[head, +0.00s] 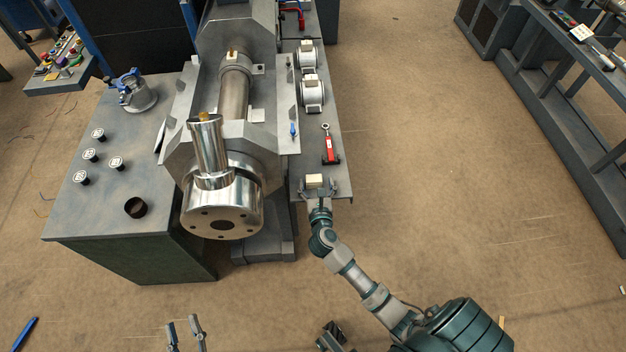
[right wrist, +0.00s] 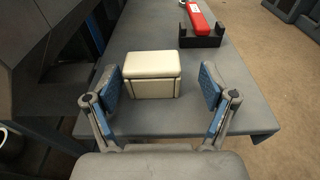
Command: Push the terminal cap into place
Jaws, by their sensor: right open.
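A cream block with a seam between its upper and lower parts, which looks like the terminal cap (right wrist: 152,66), sits on the grey side bench (right wrist: 250,115) near its end. It also shows in the head view (head: 314,181). My right gripper (right wrist: 161,90) is open, with its blue-padded fingers to the left and right of the block and a gap on each side. In the head view my right gripper (head: 317,194) is at the near end of the bench. My left gripper (head: 185,332) is at the bottom edge, its fingers apart and nothing visible between them.
A red tool in a black holder (right wrist: 203,22) stands behind the block. Two white round-bodied units (head: 312,92) are farther back on the bench. The steel extruder barrel (head: 222,205) is to the left. A grey table (head: 120,205) holds several small round parts.

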